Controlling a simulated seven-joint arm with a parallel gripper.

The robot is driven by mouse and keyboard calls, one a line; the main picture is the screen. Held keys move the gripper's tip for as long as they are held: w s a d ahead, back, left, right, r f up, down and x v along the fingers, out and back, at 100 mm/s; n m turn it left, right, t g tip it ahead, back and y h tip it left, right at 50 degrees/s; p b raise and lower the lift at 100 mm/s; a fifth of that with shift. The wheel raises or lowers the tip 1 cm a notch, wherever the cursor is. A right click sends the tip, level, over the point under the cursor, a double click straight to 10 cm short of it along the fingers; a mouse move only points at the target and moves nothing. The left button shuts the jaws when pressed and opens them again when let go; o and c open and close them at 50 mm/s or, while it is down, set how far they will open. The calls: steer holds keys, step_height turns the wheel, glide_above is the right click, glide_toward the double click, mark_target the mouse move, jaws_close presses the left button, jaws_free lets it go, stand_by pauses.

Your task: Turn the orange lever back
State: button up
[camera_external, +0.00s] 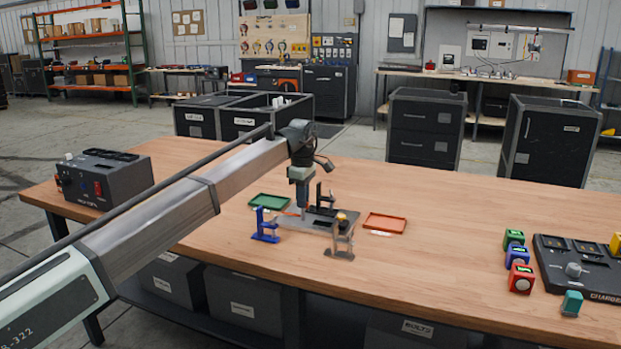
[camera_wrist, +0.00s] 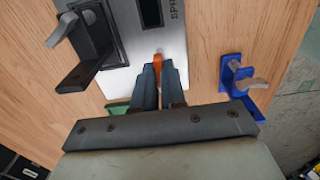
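The orange lever (camera_wrist: 158,60) shows at the tips of my gripper (camera_wrist: 158,72) in the wrist view. The two dark fingers lie close together, one on each side of it, and look shut on it. The fingers hide its near part. In the external view my gripper (camera_external: 303,210) points down over a grey plate (camera_external: 290,224), with a small bit of the orange lever (camera_external: 291,213) at its left. The plate also shows in the wrist view (camera_wrist: 150,45), with a black part and a grey-tipped lever at its left.
A green tray (camera_external: 270,201) and a red-orange tray (camera_external: 384,223) lie to the sides. A black power box (camera_external: 104,180) is far left; coloured blocks and a charger (camera_external: 580,268) are right.

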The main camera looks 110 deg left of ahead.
steer(key=o, duration=0.5)
step_height(320, 180, up, 14)
steer(key=shift+f, duration=0.1)
stand_by(0.5)
stand_by(0.5)
